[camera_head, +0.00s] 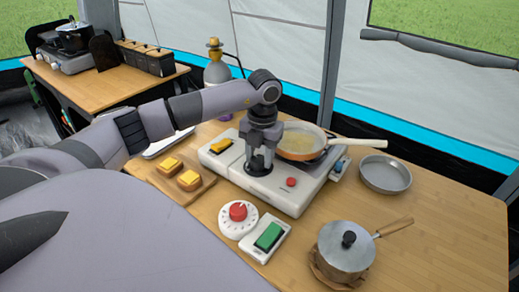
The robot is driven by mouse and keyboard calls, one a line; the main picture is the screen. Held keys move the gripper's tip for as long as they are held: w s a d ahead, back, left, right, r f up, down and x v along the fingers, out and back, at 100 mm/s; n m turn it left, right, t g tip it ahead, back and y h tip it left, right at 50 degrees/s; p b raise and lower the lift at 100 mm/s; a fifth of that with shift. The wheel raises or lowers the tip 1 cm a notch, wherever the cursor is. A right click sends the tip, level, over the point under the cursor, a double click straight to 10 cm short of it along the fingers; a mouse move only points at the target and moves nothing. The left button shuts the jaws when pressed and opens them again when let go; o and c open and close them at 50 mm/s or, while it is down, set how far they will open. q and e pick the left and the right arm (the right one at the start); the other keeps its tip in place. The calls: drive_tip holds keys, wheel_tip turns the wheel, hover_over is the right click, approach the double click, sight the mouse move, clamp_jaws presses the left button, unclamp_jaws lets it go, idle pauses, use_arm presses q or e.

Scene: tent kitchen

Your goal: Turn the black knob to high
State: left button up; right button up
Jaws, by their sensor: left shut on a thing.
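The black knob (257,169) is on the front of the white stove (303,197). Only its lower edge shows, and its pointer and setting are hidden under my gripper. My left gripper (261,157) points down from above and is shut on the black knob. The stove also has a red knob (291,182) to the right of it. My right gripper is not in view.
A pan (301,142) sits on the stove with its handle to the right. A grey pan (385,174), a lidded pot (345,250), a red dial (238,212) and a green switch (268,236) are close by. A board (173,188) with food lies left.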

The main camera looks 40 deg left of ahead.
sight(261, 158)
use_arm(q)
drive_tip(key=shift+w+r, duration=0.1)
drive_tip(key=o, duration=1)
drive_tip(key=shift+o, duration=0.2)
wheel_tip(261, 158, up, 7)
drive_tip(key=shift+d+r+b, duration=0.1)
drive_tip(key=shift+d+b, duration=0.05)
drive_tip(key=shift+b, duration=0.15)
